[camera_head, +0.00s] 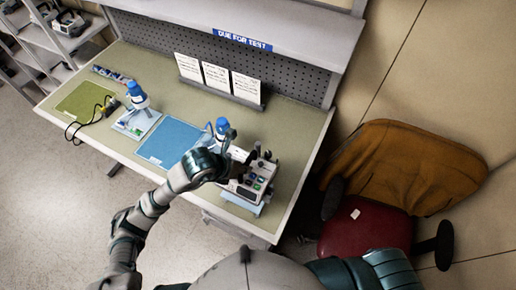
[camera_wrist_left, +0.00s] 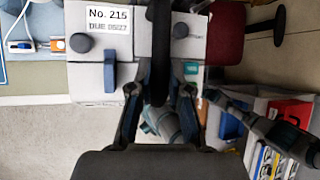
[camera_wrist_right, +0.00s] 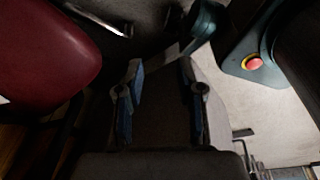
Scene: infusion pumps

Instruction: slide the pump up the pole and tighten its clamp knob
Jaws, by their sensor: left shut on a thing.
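The pump (camera_head: 252,186) is a pale box with coloured buttons, at the right front of the bench in the head view. My left gripper (camera_head: 236,164) is over its top, hiding part of it. In the left wrist view the pump (camera_wrist_left: 88,75) carries a "No. 215 DUE 05/27" label, dark round knobs and a blue lever. There my left gripper (camera_wrist_left: 159,92) is shut on a dark upright bar (camera_wrist_left: 160,45) at the pump's middle; I cannot tell which part it is. My right gripper (camera_wrist_right: 160,88) is open and empty, away from the pump. I cannot clearly make out a pole.
A red-seated chair (camera_head: 365,228) stands right of the bench. Paper cards (camera_head: 216,76) stand at the back.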

